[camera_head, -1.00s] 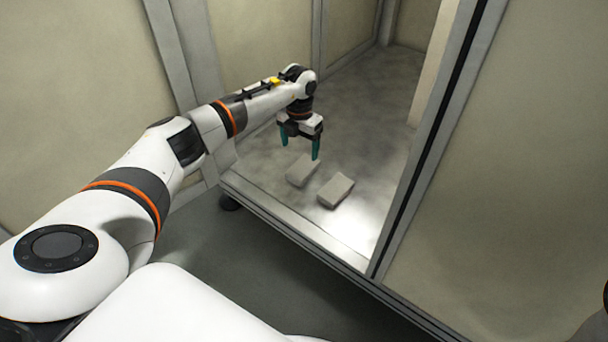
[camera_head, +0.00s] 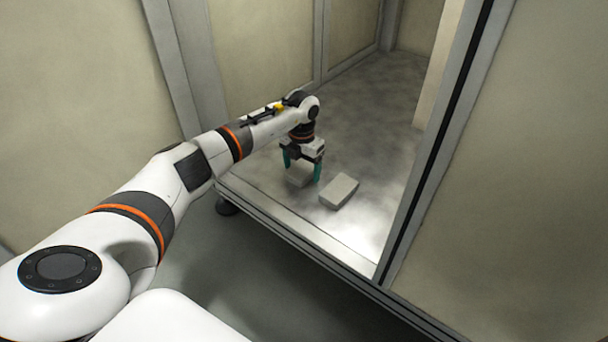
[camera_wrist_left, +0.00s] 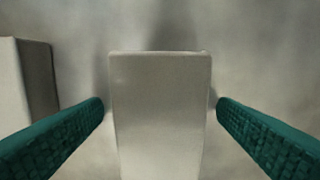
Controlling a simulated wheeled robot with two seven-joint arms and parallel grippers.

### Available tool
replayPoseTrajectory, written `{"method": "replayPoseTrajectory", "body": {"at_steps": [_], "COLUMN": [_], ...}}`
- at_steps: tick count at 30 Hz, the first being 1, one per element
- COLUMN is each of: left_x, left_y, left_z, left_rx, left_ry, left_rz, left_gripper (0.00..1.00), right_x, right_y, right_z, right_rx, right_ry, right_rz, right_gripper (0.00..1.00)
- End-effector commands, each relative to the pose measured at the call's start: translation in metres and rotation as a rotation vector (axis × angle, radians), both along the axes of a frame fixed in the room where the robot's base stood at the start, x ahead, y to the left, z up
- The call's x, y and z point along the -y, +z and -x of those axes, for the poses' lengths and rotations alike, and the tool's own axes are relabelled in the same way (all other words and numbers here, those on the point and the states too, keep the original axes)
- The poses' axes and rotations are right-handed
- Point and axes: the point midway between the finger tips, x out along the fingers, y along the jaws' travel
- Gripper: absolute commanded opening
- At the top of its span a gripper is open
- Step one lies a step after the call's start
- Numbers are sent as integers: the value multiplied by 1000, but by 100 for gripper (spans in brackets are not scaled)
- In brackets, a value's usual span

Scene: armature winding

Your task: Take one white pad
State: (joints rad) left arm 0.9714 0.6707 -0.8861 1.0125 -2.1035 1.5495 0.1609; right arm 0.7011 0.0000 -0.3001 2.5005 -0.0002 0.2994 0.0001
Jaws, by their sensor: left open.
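Two white pads lie on the floor of the cabinet. The left pad (camera_head: 299,176) is between the fingers of my left gripper (camera_head: 302,174), which is open and low around it. In the left wrist view this pad (camera_wrist_left: 160,115) stands in the middle, with a teal finger on each side and a gap to each. My left gripper also shows there (camera_wrist_left: 160,118). The other pad (camera_head: 339,191) lies to the right of the gripper, apart from it; a pad also shows at the left edge of the wrist view (camera_wrist_left: 26,85). My right gripper is not in view.
The cabinet floor (camera_head: 365,115) is bare behind the pads. Its front sill (camera_head: 290,228) runs below them, and an upright frame post (camera_head: 440,150) bounds the opening on the right. Wall panels (camera_head: 265,45) stand behind and to the left of my arm.

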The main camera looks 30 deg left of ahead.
Motion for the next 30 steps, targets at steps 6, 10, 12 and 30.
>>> {"method": "replayPoseTrajectory", "body": {"at_steps": [6, 10, 12, 30], "left_x": [0, 0, 0, 0], "left_y": [1, 1, 1, 52], "left_z": [0, 0, 0, -1], "left_rx": [0, 0, 0, 3], "left_ry": [0, 0, 0, -1], "left_rz": [0, 0, 0, 0], "left_gripper": [75, 54, 43, 34], "right_x": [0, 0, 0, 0], "right_y": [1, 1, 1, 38], "right_z": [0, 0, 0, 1], "right_rx": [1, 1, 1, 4], "right_ry": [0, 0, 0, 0], "right_rz": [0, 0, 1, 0], "right_gripper": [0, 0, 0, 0]}}
